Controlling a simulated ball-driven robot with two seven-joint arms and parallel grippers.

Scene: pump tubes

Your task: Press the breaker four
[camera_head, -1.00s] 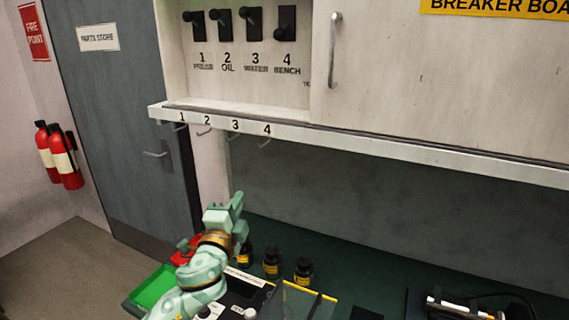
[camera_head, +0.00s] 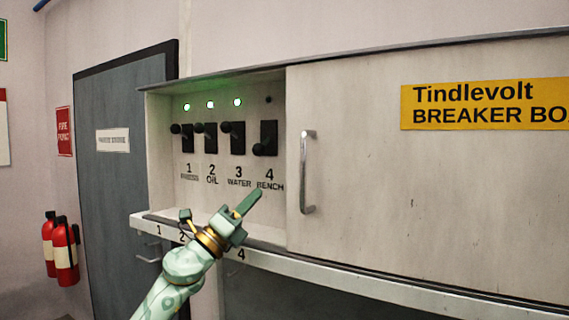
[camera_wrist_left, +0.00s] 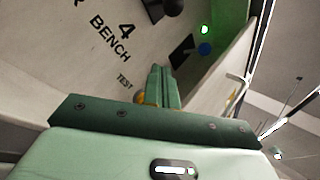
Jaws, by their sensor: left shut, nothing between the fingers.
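Green or white lamps glow above those three; the lamp above four (camera_head: 268,99) is dark. My left gripper (camera_head: 254,197) is shut and empty, just below the BENCH label. In the left wrist view its fingers (camera_wrist_left: 160,84) point past the label toward black switch parts (camera_wrist_left: 163,8). My right gripper is not in view.
A sliding panel (camera_head: 420,190) with a vertical handle (camera_head: 307,172) covers the board's right side. A grey door (camera_head: 122,200) and fire extinguishers (camera_head: 62,250) stand at the left.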

